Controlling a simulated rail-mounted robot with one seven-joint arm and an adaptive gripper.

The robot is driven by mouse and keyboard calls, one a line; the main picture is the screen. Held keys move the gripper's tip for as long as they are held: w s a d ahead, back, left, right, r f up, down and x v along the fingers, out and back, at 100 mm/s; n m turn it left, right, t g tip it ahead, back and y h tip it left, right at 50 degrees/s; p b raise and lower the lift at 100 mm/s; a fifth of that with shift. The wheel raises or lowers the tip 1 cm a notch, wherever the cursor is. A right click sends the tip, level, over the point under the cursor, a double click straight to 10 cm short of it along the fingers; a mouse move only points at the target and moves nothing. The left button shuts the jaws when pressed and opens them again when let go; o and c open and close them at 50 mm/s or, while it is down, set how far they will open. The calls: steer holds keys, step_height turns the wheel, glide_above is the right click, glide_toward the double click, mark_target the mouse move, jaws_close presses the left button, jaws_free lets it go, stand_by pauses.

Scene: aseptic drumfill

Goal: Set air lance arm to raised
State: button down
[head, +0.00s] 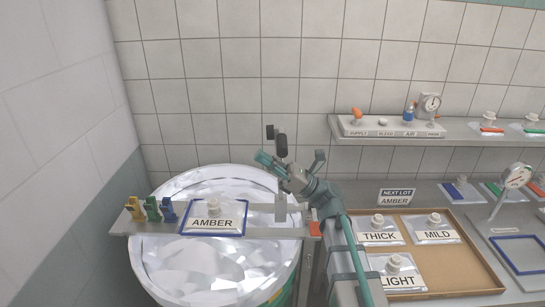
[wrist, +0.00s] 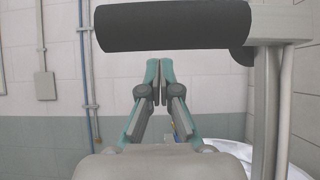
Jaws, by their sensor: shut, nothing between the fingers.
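My gripper (head: 266,160) is shut and empty above the drum in the head view. Its closed fingertips (wrist: 160,68) show in the middle of the wrist view. A black cylindrical grip (head: 281,146) on a grey upright post (head: 280,206) stands right beside my gripper; I take this as the air lance arm. In the wrist view the black grip (wrist: 172,25) lies level across the top, with its grey post (wrist: 267,110) at the right. The fingers are not closed around the grip. My wrist hides part of the post in the head view.
The drum with a crinkled silvery liner (head: 180,268) stands below. A crossbar (head: 265,232) over it carries the AMBER pouch (head: 213,217) and yellow, green and blue clips (head: 152,208). A tray (head: 455,275) with pouches lies right; a shelf (head: 460,132) with valves hangs behind.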

steer(key=d+f+b, duration=0.3)
steer(key=d+f, duration=0.2)
steer(key=f, duration=0.3)
steer(key=shift+d+f+b, duration=0.15)
steer(key=shift+d+b, duration=0.05)
steer(key=shift+b, duration=0.2)
